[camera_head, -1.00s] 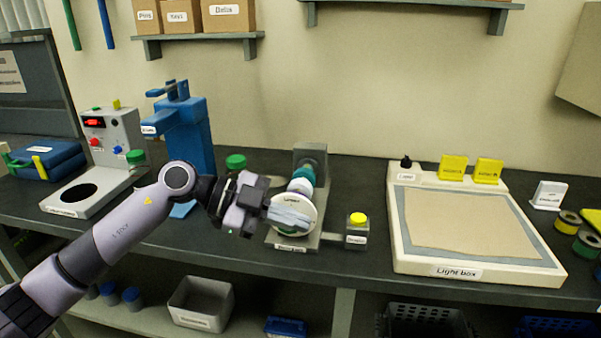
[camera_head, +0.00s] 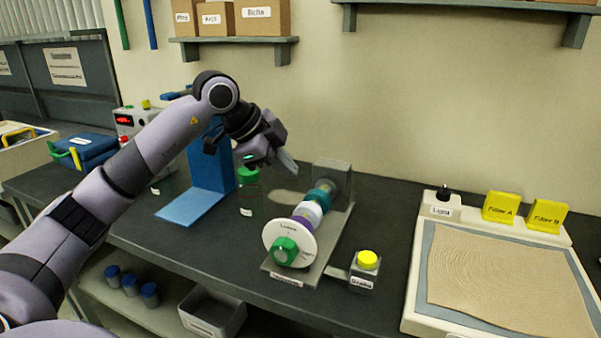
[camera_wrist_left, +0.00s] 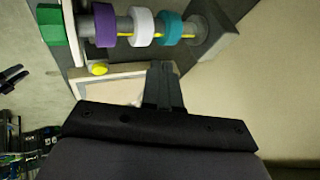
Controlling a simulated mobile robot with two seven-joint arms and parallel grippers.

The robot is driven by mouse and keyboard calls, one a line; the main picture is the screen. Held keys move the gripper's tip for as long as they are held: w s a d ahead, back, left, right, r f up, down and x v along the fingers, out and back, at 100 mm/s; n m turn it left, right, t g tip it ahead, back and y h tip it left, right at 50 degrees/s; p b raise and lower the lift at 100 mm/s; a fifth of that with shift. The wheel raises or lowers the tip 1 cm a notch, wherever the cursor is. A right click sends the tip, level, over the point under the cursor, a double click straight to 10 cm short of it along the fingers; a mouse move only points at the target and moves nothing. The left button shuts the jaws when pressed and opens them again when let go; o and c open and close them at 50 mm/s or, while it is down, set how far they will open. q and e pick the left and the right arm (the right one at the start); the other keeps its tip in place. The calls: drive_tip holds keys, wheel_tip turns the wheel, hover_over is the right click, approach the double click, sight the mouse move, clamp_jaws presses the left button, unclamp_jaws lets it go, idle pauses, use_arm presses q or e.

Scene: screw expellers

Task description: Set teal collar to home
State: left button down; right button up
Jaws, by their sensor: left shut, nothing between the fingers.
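The teal collar (camera_head: 320,194) sits on the shaft of the device at the bench's middle, nearest the grey end block (camera_head: 334,178). It also shows in the left wrist view (camera_wrist_left: 173,29). Beside it on the shaft are a white collar (camera_wrist_left: 143,27) and a purple collar (camera_wrist_left: 105,25). A white dial (camera_head: 275,233) with a green knob (camera_head: 286,250) is at the near end. My left gripper (camera_head: 290,168) is shut and empty, raised behind and left of the teal collar, apart from it. Its fingers show in the wrist view (camera_wrist_left: 163,85). My right gripper is out of view.
A small box with a yellow button (camera_head: 367,260) stands right of the device. A green-lidded jar (camera_head: 248,190) and a blue stand (camera_head: 205,170) are to the left. The light box (camera_head: 415,290) fills the right.

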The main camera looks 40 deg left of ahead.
use_arm(q)
approach(321, 202)
drive_tip(key=x, duration=0.5)
drive_tip(key=shift+s+p, duration=0.1)
drive_tip(key=shift+p, duration=0.2)
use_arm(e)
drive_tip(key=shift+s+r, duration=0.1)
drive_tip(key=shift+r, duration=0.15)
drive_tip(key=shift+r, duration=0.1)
